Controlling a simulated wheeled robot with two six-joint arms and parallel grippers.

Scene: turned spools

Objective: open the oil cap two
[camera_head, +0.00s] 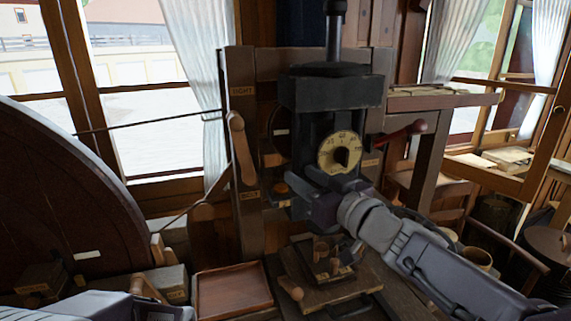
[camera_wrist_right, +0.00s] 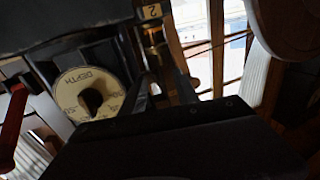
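A brass oil cap (camera_wrist_right: 153,48) sits under a small plate marked 2 in the right wrist view, on the side of the dark machine head. My right gripper (camera_wrist_right: 165,76) has its two fingers apart, just short of the cap, with nothing seen between them. In the head view my right gripper (camera_head: 288,190) is at the machine's left front, below the dial. A small orange-brown round piece (camera_head: 281,188) shows by its fingers; I cannot tell whether it is the cap. My left arm shows at the bottom left, its fingers out of view.
The round depth dial (camera_head: 340,152) is close above my right gripper. A red-handled lever (camera_head: 403,133) sticks out on the right, and a wooden handle (camera_head: 242,148) hangs on the left post. A wooden tray (camera_head: 232,313) lies below. A large dark wheel (camera_head: 60,200) fills the left.

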